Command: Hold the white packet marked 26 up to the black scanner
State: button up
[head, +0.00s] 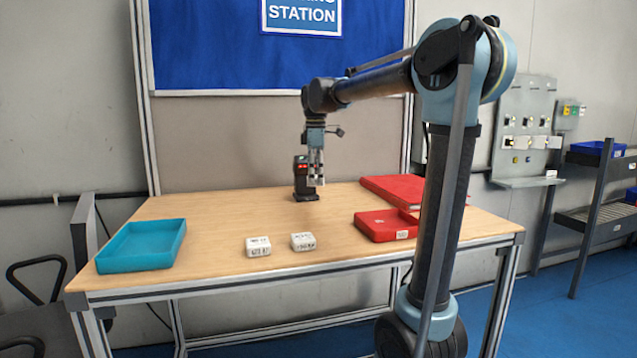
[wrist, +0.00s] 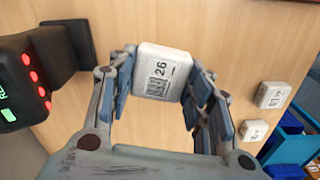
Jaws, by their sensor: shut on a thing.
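The white packet marked 26 (wrist: 163,72) is between the two fingers of my gripper (wrist: 160,88), its 26 and printed code facing the wrist camera. My gripper is shut on it. The black scanner (wrist: 58,62) is at the left of the wrist view, apart from the packet, with a row of red lights and a green lit patch. In the head view, my gripper (head: 316,178) points down just right of the scanner (head: 301,182) at the back of the table. The packet is hard to make out there.
Two other white packets (head: 258,246) (head: 302,242) lie at the table's front middle. A teal tray (head: 140,262) is at the left. A red tray (head: 386,234) and a larger red item (head: 395,188) are at the right. The wooden table (head: 225,215) is clear between.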

jog(key=shift+w+a+f+n, duration=0.1)
jog(key=shift+w+f+n, duration=0.2)
jog(key=shift+f, duration=0.7)
jog(key=shift+w+f+n, duration=0.2)
jog(key=shift+f+n, duration=0.25)
jog(key=shift+f, duration=0.5)
jog(key=shift+w+a+f+n, duration=0.1)
jog(key=shift+w+f+n, duration=0.2)
jog(key=shift+f, duration=0.7)
jog(key=s+d+r, duration=0.3)
jog(key=s+r, duration=0.7)
jog(key=s, duration=0.2)
jog(key=shift+s+d, duration=0.3)
jog(key=shift+d, duration=0.05)
